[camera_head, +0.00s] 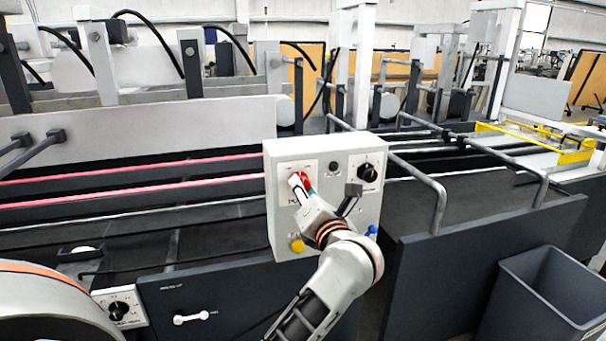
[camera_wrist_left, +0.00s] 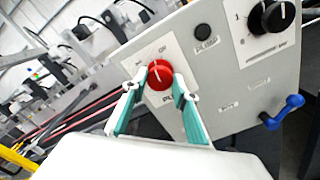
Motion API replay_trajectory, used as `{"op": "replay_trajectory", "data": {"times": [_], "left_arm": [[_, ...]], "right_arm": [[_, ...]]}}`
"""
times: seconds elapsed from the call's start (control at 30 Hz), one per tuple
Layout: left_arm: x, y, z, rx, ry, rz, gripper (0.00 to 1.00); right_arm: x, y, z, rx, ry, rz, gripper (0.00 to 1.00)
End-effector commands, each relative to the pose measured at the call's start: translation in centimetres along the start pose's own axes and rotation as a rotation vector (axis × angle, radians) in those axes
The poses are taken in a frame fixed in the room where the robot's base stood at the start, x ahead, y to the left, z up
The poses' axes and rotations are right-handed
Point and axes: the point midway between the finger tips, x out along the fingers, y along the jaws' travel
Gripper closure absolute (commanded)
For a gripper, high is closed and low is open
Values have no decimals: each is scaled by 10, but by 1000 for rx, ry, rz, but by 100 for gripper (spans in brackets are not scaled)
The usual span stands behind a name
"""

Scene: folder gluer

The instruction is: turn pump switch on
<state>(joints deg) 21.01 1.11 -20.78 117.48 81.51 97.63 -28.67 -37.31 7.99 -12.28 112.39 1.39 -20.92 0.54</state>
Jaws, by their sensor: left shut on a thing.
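The grey control box (camera_head: 340,222) stands in the middle of the head view. The red switch knob (camera_head: 305,177) sits on a white label at its upper left. In the left wrist view the knob (camera_wrist_left: 160,75) carries a white pointer line; the small marks around it are hard to read, and its label's lower text is partly hidden. My left gripper (camera_head: 302,186) is at the knob in the head view. In the left wrist view its teal-padded fingers (camera_wrist_left: 157,86) lie on both sides of the knob, shut on it. My right gripper is not in view.
A black knob (camera_head: 368,172) and a small black button (camera_head: 333,167) are on the same box face. A yellow knob (camera_head: 297,246) is low on the box, and a blue handle (camera_wrist_left: 284,110) is at its side. A grey bin (camera_head: 545,297) stands at the lower right.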

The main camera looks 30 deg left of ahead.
Motion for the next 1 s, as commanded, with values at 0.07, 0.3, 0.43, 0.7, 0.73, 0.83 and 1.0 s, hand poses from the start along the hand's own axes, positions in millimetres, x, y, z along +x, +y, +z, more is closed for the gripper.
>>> {"op": "replay_trajectory", "data": {"times": [0.07, 0.3, 0.43, 0.7, 0.73, 0.83, 1.0], "left_arm": [[0, 2, 2, 74, 5, -2, 93], [1, 0, -1, 273, 4, -1, 93], [1, 0, -1, 357, 3, 0, 93], [1, 0, -1, 470, 3, 1, 93], [1, 0, -1, 477, 3, 1, 93], [1, 0, -1, 494, 3, 1, 93], [1, 0, -1, 507, 2, 2, 93]], "right_arm": [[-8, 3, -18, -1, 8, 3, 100], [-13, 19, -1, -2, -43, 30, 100], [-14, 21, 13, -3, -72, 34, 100], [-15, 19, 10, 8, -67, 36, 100], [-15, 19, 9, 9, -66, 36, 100], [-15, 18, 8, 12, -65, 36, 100], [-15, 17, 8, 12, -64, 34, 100]]}}
